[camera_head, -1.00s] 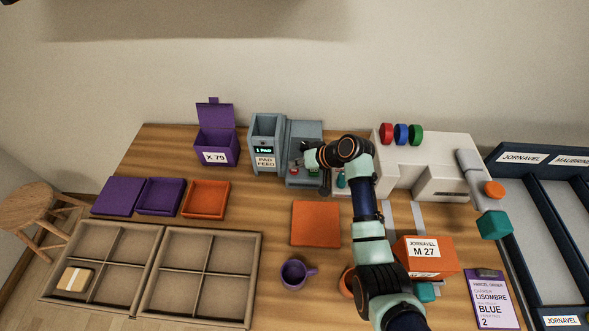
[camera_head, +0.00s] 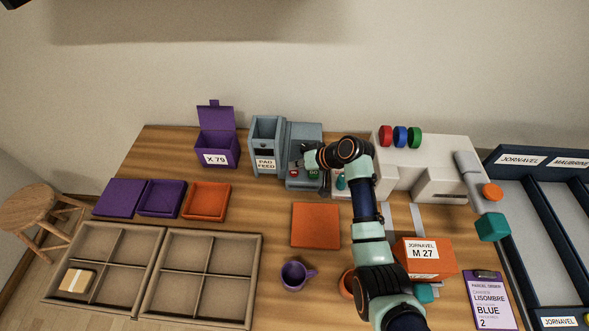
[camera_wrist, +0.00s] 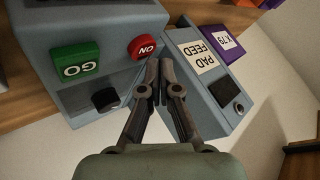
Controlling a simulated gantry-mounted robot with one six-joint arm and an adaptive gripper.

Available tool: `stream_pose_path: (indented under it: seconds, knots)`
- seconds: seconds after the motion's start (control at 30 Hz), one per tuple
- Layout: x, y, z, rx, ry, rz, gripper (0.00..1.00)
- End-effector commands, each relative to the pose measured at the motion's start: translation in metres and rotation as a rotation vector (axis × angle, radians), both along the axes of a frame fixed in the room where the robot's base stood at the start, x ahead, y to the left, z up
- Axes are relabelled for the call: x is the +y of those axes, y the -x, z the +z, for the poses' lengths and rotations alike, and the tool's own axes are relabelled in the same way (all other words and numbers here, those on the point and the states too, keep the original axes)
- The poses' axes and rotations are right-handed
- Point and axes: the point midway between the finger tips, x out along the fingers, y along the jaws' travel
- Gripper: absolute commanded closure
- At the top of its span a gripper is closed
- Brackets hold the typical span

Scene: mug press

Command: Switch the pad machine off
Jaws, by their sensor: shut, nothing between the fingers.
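The pad machine (camera_head: 268,140) is a grey-blue unit labelled PAD FEED at the back of the table. Its small screen is dark in the head view and in the wrist view (camera_wrist: 224,93). A red button (camera_head: 294,174) and a green GO button (camera_head: 313,175) sit on the front of its right part. The wrist view shows the red button (camera_wrist: 143,47) and the green button (camera_wrist: 75,62). My gripper (camera_wrist: 165,65) is shut and empty, with its tips close to the red button and apart from it in the picture. The arm hides part of the machine's right side.
A purple X 79 box (camera_head: 217,150) stands left of the machine. A white press (camera_head: 440,155) with coloured knobs stands right. An orange pad (camera_head: 315,225) and a purple mug (camera_head: 294,275) lie in front. Bare wood shows around the pad.

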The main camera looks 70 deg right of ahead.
Motion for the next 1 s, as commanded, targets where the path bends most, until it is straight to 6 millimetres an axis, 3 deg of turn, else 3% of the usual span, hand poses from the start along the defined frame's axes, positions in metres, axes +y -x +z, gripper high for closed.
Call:
stream_pose_path:
  seconds: [0.4,0.87,1.0]
  knots:
    - [0.0,0.0,0.009,-0.001,0.001,-0.001,1.0]
    - [0.0,0.0,0.063,-0.001,0.001,-0.001,1.0]
    - [0.0,0.0,0.068,0.0,0.0,0.0,1.0]
